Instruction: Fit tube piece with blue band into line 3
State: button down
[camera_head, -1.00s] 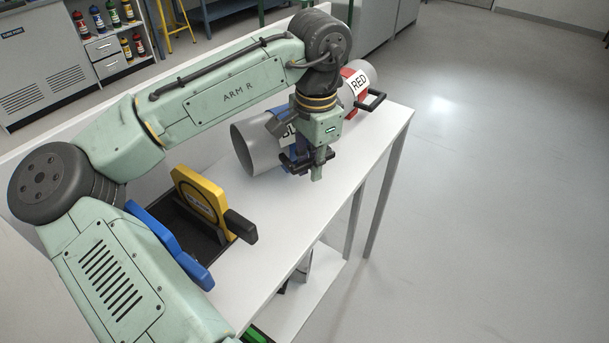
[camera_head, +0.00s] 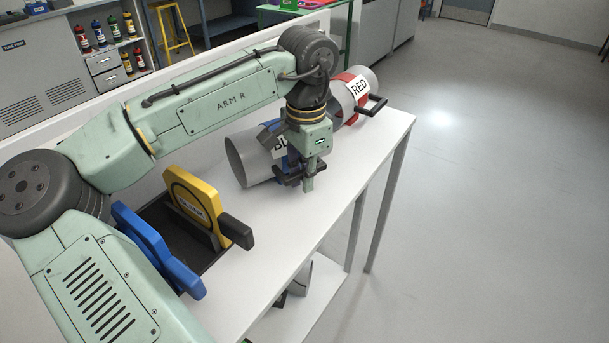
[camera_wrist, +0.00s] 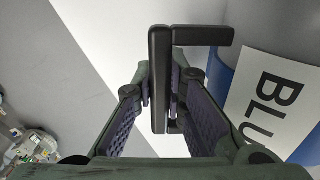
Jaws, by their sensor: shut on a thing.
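The grey tube piece with the blue band (camera_head: 246,163) and a "BLU…" label lies on its side on the white table. In the wrist view its blue band (camera_wrist: 219,75) and white label (camera_wrist: 270,100) are at the right. My gripper (camera_head: 308,183) is at its near side, fingers pointing down. In the wrist view my gripper (camera_wrist: 160,95) is shut on the tube's black handle (camera_wrist: 160,62). My gripper hides part of the band in the head view. No line numbered 3 can be made out.
A grey tube with a red band (camera_head: 357,88) lies just behind on the white table (camera_head: 330,200). At the near left, a yellow "BLANK" plate (camera_head: 195,203) and a blue plate (camera_head: 157,250) stand at a dark recess. Open floor is at the right.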

jog(key=c, duration=1.6)
grip_release()
jog(key=shift+c, duration=0.2)
notch_tip(320, 180, up, 12)
jog(key=b, duration=0.1)
jog(key=shift+s+r, duration=0.15)
jog(key=shift+d, duration=0.1)
